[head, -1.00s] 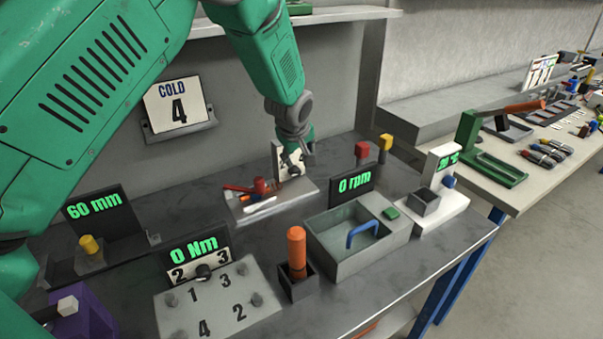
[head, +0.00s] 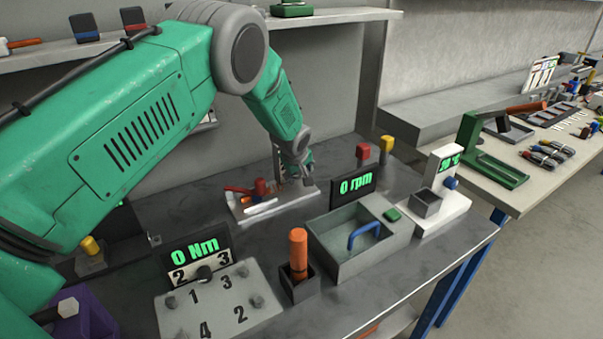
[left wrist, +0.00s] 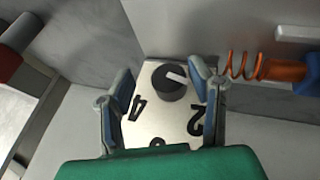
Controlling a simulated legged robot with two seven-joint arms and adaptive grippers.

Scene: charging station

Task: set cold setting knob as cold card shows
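My left gripper (head: 297,172) is low over the back of the bench, at a small upright panel mostly hidden behind it. In the left wrist view, the black round cold setting knob (left wrist: 168,84) with a white pointer line sits on a pale panel (left wrist: 160,128) marked 4, 2 and a partly hidden figure. The pointer slants toward the right finger. The two fingers of my gripper (left wrist: 164,76) stand apart on either side of the knob, with gaps visible. The cold card is hidden behind my arm; only an edge of its holder (head: 209,121) shows. My right gripper is not in view.
A tray (head: 277,212) with red and white items lies just in front of my gripper. Nearby are the 0 rpm display (head: 357,185), a grey basin (head: 345,262) and an orange-handled tool (head: 298,250). An orange coil (left wrist: 243,66) is right of the panel.

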